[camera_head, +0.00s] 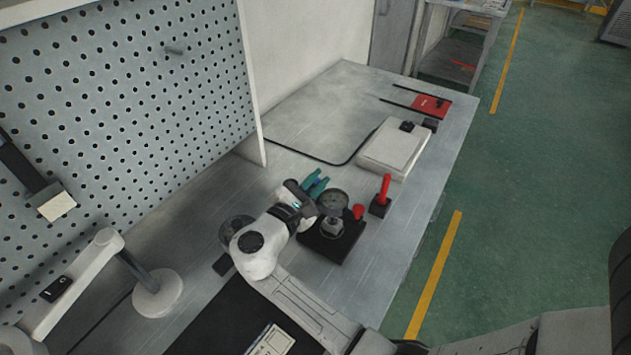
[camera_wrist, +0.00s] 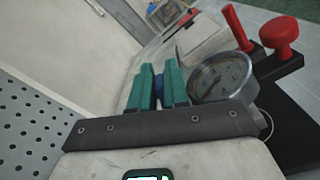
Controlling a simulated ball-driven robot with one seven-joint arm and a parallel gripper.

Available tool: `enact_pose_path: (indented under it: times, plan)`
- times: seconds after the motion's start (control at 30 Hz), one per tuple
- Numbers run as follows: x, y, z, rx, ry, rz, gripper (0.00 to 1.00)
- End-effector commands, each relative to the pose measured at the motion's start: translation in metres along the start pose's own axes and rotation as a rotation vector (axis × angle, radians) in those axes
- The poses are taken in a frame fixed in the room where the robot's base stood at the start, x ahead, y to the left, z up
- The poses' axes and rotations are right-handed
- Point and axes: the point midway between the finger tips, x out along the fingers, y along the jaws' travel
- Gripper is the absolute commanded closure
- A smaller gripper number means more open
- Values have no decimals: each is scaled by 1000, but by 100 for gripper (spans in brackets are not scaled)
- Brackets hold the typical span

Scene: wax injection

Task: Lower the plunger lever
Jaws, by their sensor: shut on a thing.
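The wax injector, with a round pressure gauge (camera_head: 332,202) and a black base (camera_head: 338,245), stands on the grey bench. My gripper (camera_head: 314,184) is beside the gauge, with green fingers close together. In the wrist view my gripper (camera_wrist: 160,85) is shut on a blue piece (camera_wrist: 160,92), which looks like the grip of the plunger lever. Most of the lever is hidden by the fingers and my arm. The gauge (camera_wrist: 222,76) is just right of the fingers in the wrist view. A red knob (camera_head: 358,211) is beside the gauge.
A red upright handle (camera_head: 385,186) on a black block stands right of the injector. A pale flat box (camera_head: 392,150) and a red tool (camera_head: 431,106) lie farther back. A white lamp (camera_head: 157,293) and perforated panel (camera_head: 130,90) are at left.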

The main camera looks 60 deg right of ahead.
Motion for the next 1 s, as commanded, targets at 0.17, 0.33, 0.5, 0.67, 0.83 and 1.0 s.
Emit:
enact_pose_path:
  times: [0.17, 0.33, 0.5, 0.67, 0.83, 1.0]
  plan:
    - [0, -1, -1, -2, 1, -1, 100]
    - [0, -1, -1, -3, 1, -1, 80]
    - [0, -1, -1, -3, 0, -1, 64]
    - [0, -2, -1, -3, 0, -3, 64]
    - [0, -2, -1, -4, -1, -5, 64]
    - [1, -2, 0, -12, -1, -6, 64]
